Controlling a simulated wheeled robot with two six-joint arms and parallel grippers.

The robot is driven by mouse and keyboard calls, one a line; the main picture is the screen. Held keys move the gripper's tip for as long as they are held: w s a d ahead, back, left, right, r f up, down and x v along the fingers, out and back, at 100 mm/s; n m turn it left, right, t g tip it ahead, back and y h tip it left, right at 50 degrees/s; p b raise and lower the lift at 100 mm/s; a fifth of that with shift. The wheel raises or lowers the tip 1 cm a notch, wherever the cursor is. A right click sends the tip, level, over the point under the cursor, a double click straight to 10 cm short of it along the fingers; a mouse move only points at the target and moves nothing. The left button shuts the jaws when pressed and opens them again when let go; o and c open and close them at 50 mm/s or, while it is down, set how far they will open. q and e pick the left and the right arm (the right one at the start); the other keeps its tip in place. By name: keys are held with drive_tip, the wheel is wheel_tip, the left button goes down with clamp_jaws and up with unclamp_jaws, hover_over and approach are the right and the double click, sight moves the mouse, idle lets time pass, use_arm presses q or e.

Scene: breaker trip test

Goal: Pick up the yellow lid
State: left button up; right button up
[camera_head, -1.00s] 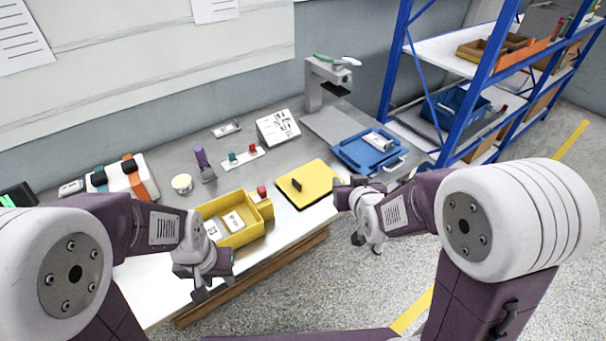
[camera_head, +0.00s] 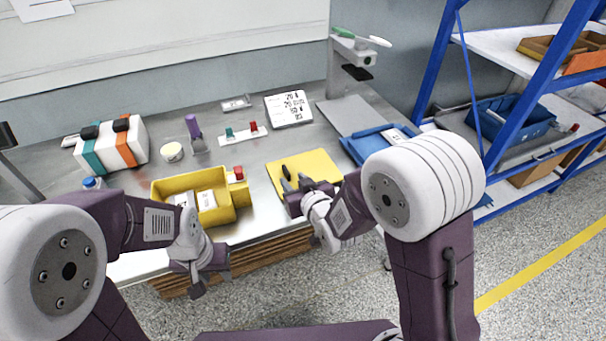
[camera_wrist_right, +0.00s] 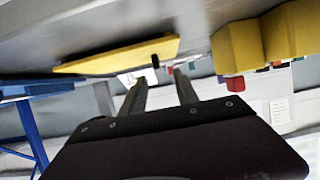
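The yellow lid (camera_head: 318,166) lies flat on the workbench as a square plate with a small dark upright handle (camera_head: 286,172) near its left side. My right gripper (camera_head: 296,183) is open and empty at the lid's front left part, close to the handle; contact cannot be told. In the right wrist view, which appears upside down, the lid (camera_wrist_right: 110,57) and handle (camera_wrist_right: 155,61) show just beyond the two separated fingers (camera_wrist_right: 158,80). My left gripper (camera_head: 212,280) is open and empty in front of the bench edge, below the yellow bin.
A yellow bin (camera_head: 243,193) with white boxes stands left of the lid, with a red button beside it. A blue tray (camera_head: 365,146) lies to the right.

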sight(287, 171)
drive_tip(key=x, duration=0.8)
drive_tip(key=shift+w+d, duration=0.15)
drive_tip(key=shift+w, duration=0.2)
drive_tip(key=shift+s, duration=0.1)
drive_tip(key=shift+c, duration=1.2)
clamp_jaws()
